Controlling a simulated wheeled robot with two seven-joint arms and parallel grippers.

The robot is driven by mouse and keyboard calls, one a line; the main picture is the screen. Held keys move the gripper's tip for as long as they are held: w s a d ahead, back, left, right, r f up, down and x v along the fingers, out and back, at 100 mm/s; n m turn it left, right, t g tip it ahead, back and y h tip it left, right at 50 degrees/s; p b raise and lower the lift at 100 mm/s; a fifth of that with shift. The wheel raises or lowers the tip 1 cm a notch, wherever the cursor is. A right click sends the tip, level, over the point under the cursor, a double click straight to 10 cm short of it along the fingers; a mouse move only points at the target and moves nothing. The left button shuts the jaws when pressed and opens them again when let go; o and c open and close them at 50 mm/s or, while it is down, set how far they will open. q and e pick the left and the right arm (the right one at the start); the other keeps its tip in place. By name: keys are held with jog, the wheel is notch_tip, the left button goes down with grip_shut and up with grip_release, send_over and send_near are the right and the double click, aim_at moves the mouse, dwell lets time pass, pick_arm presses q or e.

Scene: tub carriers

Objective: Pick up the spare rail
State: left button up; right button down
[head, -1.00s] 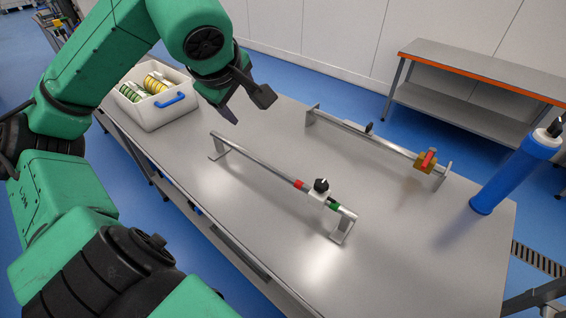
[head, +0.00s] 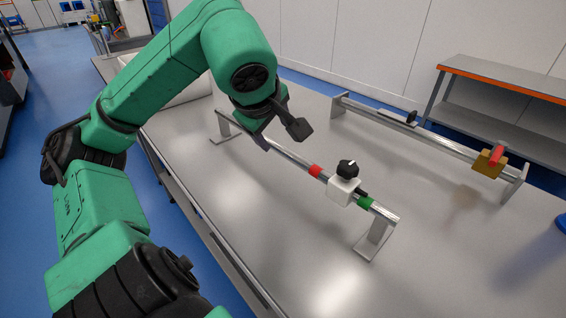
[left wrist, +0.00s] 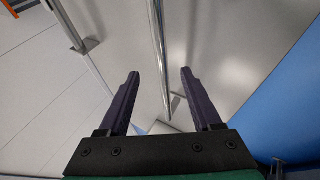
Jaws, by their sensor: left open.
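Two metal rails stand on posts on the table; I cannot tell which is the spare. The near rail (head: 293,157) carries a red band, a white block with a black knob (head: 344,186) and a green band. The far rail (head: 440,139) carries a slider and a brass block with a red handle (head: 489,161). My left gripper (head: 279,134) is open and empty near the left part of the near rail, overlapping it in the head view. In the left wrist view, the near rail (left wrist: 160,45) runs in the gap between the open fingers (left wrist: 160,90), apart from both.
The grey table (head: 230,205) has clear room before and between the rails. A white tub (head: 183,94) stands at the back left, mostly hidden by my arm. A blue object (head: 562,222) shows at the right edge. An orange-edged bench (head: 500,76) stands behind.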

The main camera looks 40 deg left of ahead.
pick_arm(q)
jog(key=p+x, duration=0.4)
jog(key=x, duration=1)
jog(key=shift+w+f, duration=0.1)
jog(key=shift+f, duration=0.35)
jog(key=shift+w+a+f, duration=0.1)
jog(key=shift+a+f, duration=0.05)
grip_shut()
